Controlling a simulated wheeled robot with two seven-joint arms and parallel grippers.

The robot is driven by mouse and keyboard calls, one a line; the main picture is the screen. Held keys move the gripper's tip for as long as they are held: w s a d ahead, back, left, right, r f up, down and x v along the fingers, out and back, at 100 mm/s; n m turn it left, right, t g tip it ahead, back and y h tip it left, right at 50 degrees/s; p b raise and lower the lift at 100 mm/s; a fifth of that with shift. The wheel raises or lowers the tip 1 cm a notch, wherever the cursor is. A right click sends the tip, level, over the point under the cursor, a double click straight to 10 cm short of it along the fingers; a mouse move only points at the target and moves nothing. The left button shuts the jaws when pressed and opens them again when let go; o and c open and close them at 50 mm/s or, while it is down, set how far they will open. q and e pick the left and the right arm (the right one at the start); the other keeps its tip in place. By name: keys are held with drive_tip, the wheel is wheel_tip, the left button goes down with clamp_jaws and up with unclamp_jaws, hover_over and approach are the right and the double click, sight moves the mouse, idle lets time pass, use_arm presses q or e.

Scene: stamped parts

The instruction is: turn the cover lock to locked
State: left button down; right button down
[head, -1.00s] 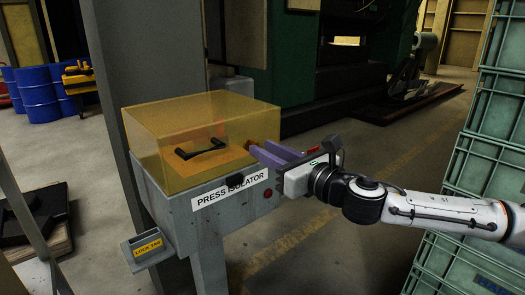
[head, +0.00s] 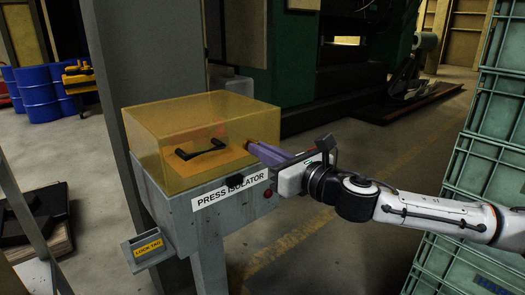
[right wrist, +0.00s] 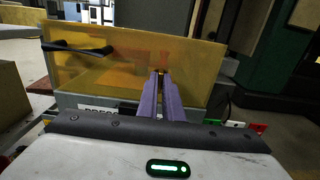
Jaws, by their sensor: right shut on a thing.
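The press isolator (head: 180,190) is a grey box under a clear amber cover (head: 200,115) with a black handle (head: 200,149); the cover is down. My right gripper (head: 252,147) comes in from the right, its purple fingers shut at the cover's front right corner. In the right wrist view the fingertips (right wrist: 160,75) meet in front of the amber cover on a small brownish part, which I take to be the cover lock; the fingers hide most of it, so its turn position cannot be read. My left gripper is not in view.
A black knob (head: 235,181) and a red button (head: 267,193) are on the box's front. A lock tag tray (head: 147,248) hangs at the lower left. A grey post (head: 145,60) stands behind the box. Stacked green crates (head: 480,170) stand right, near my arm.

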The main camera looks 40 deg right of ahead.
use_arm(q)
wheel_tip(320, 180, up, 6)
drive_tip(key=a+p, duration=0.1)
drive_tip(key=p, duration=0.7)
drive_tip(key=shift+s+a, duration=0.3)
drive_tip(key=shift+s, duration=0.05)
use_arm(e)
drive_tip(key=shift+d+f+m, duration=0.1)
drive_tip(key=shift+m, duration=4.35)
drive_tip(key=shift+d+f+m, duration=0.1)
drive_tip(key=shift+m, duration=4.35)
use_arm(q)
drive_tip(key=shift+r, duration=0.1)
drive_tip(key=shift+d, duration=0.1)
use_arm(e)
drive_tip(key=c, duration=1.9)
unclamp_jaws()
drive_tip(key=shift+s, duration=0.1)
